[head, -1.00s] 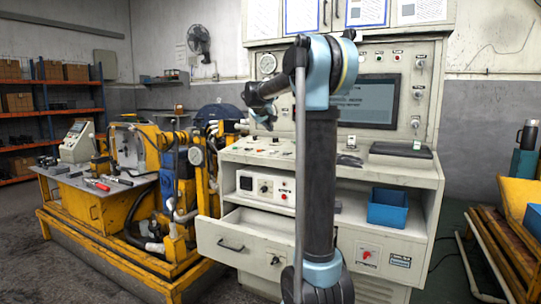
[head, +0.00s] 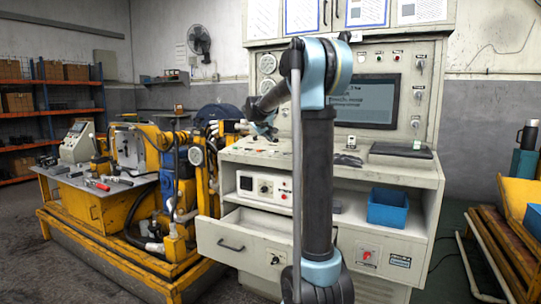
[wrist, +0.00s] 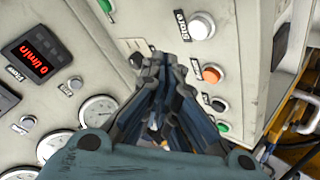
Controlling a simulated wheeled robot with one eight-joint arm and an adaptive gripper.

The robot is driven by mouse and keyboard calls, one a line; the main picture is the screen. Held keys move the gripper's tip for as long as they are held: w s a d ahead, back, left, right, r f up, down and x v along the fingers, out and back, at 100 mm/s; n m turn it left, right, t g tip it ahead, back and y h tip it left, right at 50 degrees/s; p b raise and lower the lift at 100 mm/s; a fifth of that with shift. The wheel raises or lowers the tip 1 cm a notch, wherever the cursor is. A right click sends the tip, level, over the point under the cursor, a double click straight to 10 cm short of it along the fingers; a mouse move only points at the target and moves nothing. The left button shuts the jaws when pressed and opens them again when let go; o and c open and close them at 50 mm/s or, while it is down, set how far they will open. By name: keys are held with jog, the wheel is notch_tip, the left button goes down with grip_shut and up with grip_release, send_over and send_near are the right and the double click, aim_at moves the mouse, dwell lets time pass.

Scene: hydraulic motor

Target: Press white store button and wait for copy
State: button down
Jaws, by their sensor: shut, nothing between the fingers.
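The white store button (wrist: 201,26) sits in a metal ring at the top of the wrist view, beside a label reading "Store". My gripper (wrist: 163,58) is shut and empty, its tips to the lower left of the button in the picture. I cannot tell the depth gap, but the tips do not cover the button. In the head view my gripper (head: 266,132) hangs over the left part of the console's control deck (head: 240,152). The button is not distinguishable there. The console screen (head: 362,101) shows lines of text, mostly too small to read.
An orange button (wrist: 211,74) and a green button (wrist: 223,127) lie below the white one. A red digital display (wrist: 40,52) and round gauges (wrist: 98,110) are at the left. A black tray (head: 401,151) lies on the deck's right side. An open drawer (head: 240,240) juts out below.

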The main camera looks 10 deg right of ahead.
jog(key=shift+w+d+f, duration=0.1)
jog(key=shift+f, duration=0.75)
jog(key=shift+w+d+f, duration=0.1)
jog(key=shift+f, duration=0.7)
jog(key=shift+f, duration=0.7)
dwell(1.0)
jog(key=shift+r, duration=0.15)
jog(key=shift+s+r, duration=0.1)
jog(key=shift+r, duration=0.5)
jog(key=shift+r, duration=0.1)
jog(key=r, duration=0.4)
jog(key=shift+s+a+r, duration=0.3)
jog(key=shift+r, duration=0.1)
jog(key=shift+s, duration=0.1)
dwell(0.7)
